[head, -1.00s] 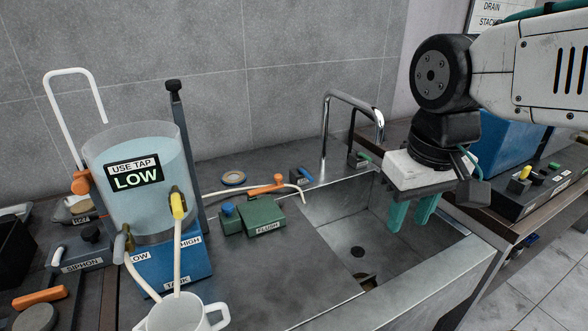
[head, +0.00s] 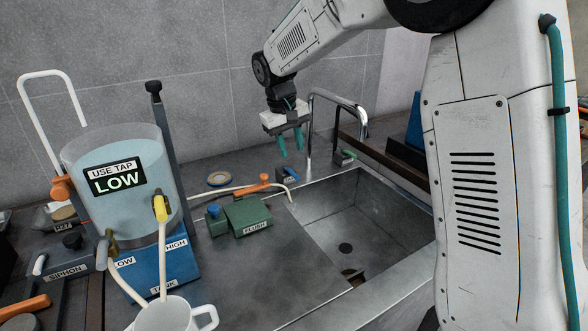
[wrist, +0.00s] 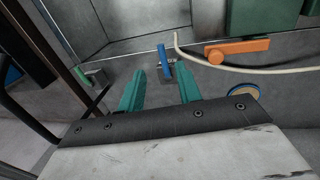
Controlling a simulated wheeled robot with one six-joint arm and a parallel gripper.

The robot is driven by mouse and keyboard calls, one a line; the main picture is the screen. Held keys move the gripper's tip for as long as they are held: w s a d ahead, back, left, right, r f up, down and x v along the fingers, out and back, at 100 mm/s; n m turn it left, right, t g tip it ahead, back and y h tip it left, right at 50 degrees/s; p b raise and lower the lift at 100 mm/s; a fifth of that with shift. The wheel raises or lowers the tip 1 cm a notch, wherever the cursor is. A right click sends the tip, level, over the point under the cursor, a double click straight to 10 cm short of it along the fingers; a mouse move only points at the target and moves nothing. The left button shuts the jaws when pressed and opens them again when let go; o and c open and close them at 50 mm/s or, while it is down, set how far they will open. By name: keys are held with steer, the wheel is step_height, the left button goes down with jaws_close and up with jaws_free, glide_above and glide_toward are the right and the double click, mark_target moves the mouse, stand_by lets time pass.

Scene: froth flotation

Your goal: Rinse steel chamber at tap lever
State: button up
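My gripper (head: 291,152) hangs above the back edge of the sink, left of the curved tap spout (head: 338,98). Its teal fingers are apart with nothing between them; the wrist view also shows them (wrist: 161,86). A small blue lever (head: 289,172) on a grey block stands behind the sink's back left corner. In the wrist view the blue lever (wrist: 164,57) appears between and beyond the fingertips. I cannot pick out a separate steel chamber; the steel sink (head: 375,215) has a dark drain.
A clear tank (head: 118,215) marked LOW stands at left, with a white mug (head: 172,318) in front. The bench before the box is clear.

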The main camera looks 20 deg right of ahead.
mark_target(295, 174)
steer(key=f, duration=0.2)
steer(key=w+f, duration=0.1)
steer(key=f, duration=0.2)
steer(key=d+f, duration=0.1)
steer(key=f, duration=0.2)
steer(key=shift+w+d+f, duration=0.1)
steer(key=shift+w+f, duration=0.05)
steer(key=shift+f, duration=0.05)
jaws_close()
